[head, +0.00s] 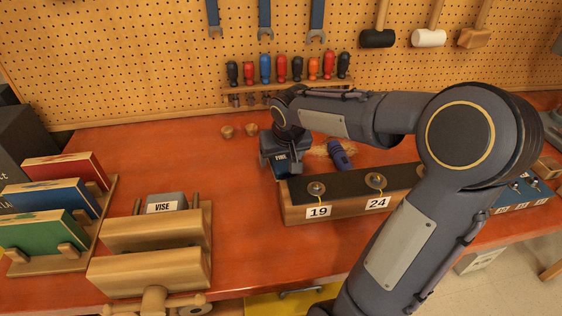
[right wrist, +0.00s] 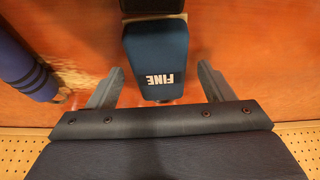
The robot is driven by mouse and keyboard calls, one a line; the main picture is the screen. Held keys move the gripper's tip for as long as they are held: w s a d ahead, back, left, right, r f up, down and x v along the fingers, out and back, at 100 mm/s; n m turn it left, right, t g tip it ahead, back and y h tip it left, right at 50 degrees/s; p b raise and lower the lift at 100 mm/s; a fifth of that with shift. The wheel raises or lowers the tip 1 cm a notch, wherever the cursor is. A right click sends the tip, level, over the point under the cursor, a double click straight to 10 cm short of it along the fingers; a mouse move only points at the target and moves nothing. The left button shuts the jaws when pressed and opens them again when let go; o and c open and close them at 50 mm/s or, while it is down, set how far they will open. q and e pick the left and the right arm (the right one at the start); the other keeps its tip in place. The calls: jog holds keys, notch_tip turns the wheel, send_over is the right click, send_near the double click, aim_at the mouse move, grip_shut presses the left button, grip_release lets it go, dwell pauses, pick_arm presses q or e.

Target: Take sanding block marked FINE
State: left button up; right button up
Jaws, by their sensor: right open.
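The sanding block marked FINE (head: 281,169) is dark blue and sits on the red bench, against the left end of a long wooden rack. In the right wrist view the block (right wrist: 156,50) lies between the two fingers, with its white FINE label upside down. My right gripper (right wrist: 160,72) is open, one finger on each side of the block, with a visible gap on both sides. In the head view the right gripper (head: 281,156) comes down over the block and hides part of it. My left gripper is not in view.
The wooden rack (head: 290,210) with tags 19 and 24 stands right beside the block. A blue-handled tool (head: 340,154) lies close by, right of the gripper. The bench between vise and rack is clear.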

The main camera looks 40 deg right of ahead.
aim_at(281, 158)
jog(key=shift+f, duration=0.15)
dwell(0.3)
jog(key=c, duration=1.1)
jog(key=shift+r+p, duration=0.3)
jog(key=shift+r, duration=0.2)
notch_tip(281, 158, up, 3)
jog(key=shift+f, duration=0.2)
jog(key=shift+s+d+r, duration=0.7)
jog(key=shift+s+r, duration=0.95)
jog(key=shift+s, duration=0.6)
jog(key=shift+s+d+r, duration=0.65)
jog(key=shift+s+r, duration=1)
jog(key=shift+s, duration=0.6)
jog(key=shift+s+d+r, duration=0.7)
jog(key=shift+s+r, duration=0.95)
jog(key=shift+s, duration=0.6)
